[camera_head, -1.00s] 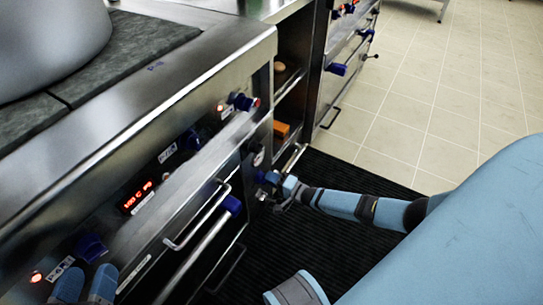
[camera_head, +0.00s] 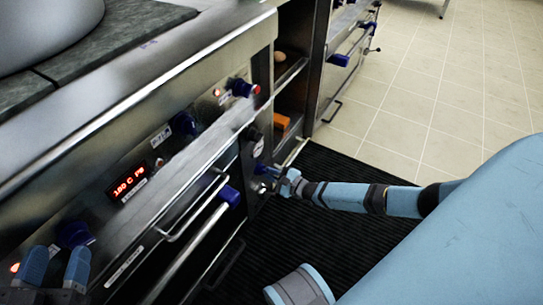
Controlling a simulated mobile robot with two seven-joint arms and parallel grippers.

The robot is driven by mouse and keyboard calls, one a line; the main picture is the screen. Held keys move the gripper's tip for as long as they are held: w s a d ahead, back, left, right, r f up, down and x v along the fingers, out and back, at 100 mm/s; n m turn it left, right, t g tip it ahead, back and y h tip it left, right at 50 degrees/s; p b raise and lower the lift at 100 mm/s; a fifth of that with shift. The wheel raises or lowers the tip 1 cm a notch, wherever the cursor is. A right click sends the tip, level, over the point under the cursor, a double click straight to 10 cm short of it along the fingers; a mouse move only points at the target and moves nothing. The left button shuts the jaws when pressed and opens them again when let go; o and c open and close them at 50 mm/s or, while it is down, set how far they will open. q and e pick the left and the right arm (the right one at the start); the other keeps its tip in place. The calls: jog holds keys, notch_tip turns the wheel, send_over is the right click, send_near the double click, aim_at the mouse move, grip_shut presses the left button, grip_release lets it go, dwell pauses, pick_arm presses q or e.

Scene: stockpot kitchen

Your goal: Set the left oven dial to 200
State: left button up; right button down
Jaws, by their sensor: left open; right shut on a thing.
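The left oven dial (camera_head: 73,233) is a dark blue knob on the steel front panel, at lower left. The red display (camera_head: 128,185) to its upper right seems to read 180 C; its digits are small. My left gripper (camera_head: 57,258) is at the bottom left, its two blue fingers apart and just below the dial. I cannot tell whether they touch it. My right gripper (camera_head: 270,177) is shut at the oven's lower right front edge. The small thing in its jaws is too hidden to make out.
Another blue dial (camera_head: 185,124) and a blue knob (camera_head: 239,88) sit further right on the panel. Bar handles (camera_head: 198,208) stick out below. A big pot (camera_head: 45,40) stands on the cooktop above. A dark mat (camera_head: 330,225) covers the floor in front.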

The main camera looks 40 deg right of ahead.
pick_arm(q)
jog(key=shift+w+a+r+m+h+b, duration=0.2)
jog(key=shift+r+m+h+b, duration=0.1)
jog(key=shift+m+b, duration=0.1)
pick_arm(e)
jog(key=shift+a+f+m, duration=0.1)
jog(key=shift+a+m, duration=0.15)
jog(key=shift+m, duration=1.85)
jog(key=shift+a+m, duration=0.2)
jog(key=shift+m, duration=1.9)
pick_arm(q)
jog(key=shift+d+f, duration=0.1)
pick_arm(e)
jog(key=shift+m, duration=0.3)
jog(key=c, duration=1.2)
grip_release()
pick_arm(q)
jog(key=shift+f, duration=0.1)
pick_arm(e)
jog(key=shift+o, duration=0.2)
jog(key=shift+s+f, duration=0.1)
